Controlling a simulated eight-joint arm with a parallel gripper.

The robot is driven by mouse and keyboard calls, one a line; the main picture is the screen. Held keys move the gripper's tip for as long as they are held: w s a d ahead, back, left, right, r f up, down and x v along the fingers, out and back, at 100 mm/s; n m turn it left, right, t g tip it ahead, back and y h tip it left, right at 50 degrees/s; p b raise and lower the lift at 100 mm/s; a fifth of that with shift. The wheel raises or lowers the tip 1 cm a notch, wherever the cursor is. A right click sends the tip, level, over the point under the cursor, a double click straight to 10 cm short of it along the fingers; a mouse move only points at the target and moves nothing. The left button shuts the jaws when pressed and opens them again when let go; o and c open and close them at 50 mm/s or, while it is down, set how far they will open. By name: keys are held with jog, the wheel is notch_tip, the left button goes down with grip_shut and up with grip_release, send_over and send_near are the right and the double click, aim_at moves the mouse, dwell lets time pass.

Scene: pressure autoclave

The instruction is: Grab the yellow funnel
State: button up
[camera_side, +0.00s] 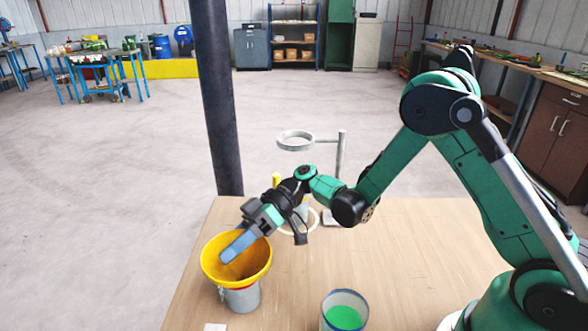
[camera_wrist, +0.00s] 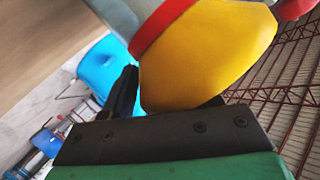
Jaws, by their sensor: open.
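The yellow funnel (camera_side: 262,262) sits wide mouth up on a grey cylindrical vessel (camera_side: 241,298) at the front left of the wooden table, with a red band just below its cone. My gripper (camera_side: 238,246) reaches down from the upper right, its bluish finger across the funnel's mouth and over its inner wall. In the wrist view the funnel (camera_wrist: 210,55) fills the upper middle, close to the dark fingers, with the red band beside it. My gripper is open. The far finger is partly hidden, and contact with the funnel cannot be told.
A ring stand (camera_side: 341,160) with a grey ring stands behind my wrist. A glass of green liquid (camera_side: 344,316) stands at the table's front. A white piece (camera_side: 214,327) lies at the front-left edge. The table's (camera_side: 400,255) right-middle is clear.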

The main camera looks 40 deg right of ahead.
jog(key=shift+a, duration=0.1)
grip_shut()
dwell(0.4)
